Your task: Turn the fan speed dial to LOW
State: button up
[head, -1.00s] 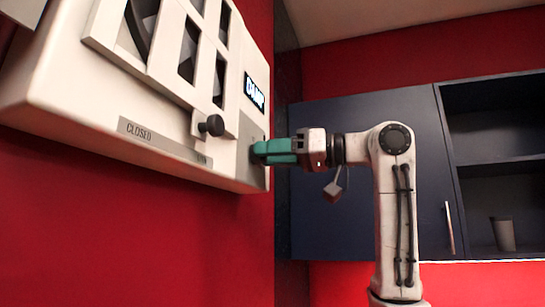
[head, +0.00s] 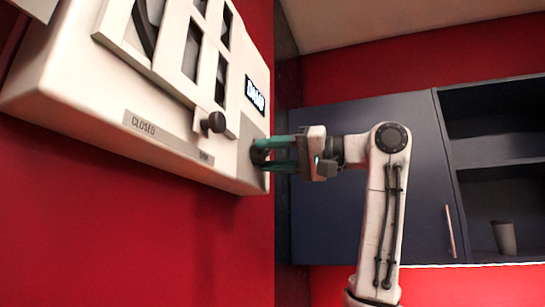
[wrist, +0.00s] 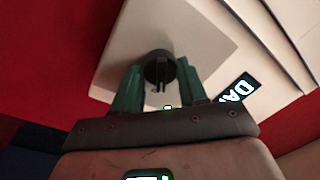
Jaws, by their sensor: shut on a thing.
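The fan speed dial is a dark round knob (head: 257,156) on the grey lower right end of the white wall unit (head: 60,90). In the wrist view the dial (wrist: 158,66) sits between my two green fingers, with a pale line on its face. My gripper (head: 262,150) is shut on the dial, one finger on each side; it also shows in the wrist view (wrist: 158,76). I cannot read any speed marks around the dial. A lit display (head: 255,93) above it seems to read DAMP.
A slider with a black knob (head: 214,122) sits left of the dial, above a strip labelled CLOSED (head: 150,130). Dark blue cabinets (head: 370,115) stand behind my arm, with a cup (head: 504,237) on an open shelf. Red wall lies below the unit.

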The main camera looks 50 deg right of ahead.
dwell(0.4)
jog(key=o, duration=1)
jog(key=shift+o, duration=0.2)
jog(key=b+v, duration=0.3)
jog(key=v, duration=0.7)
jog(key=shift+s+d+b, duration=0.25)
jog(key=shift+s+b, duration=0.1)
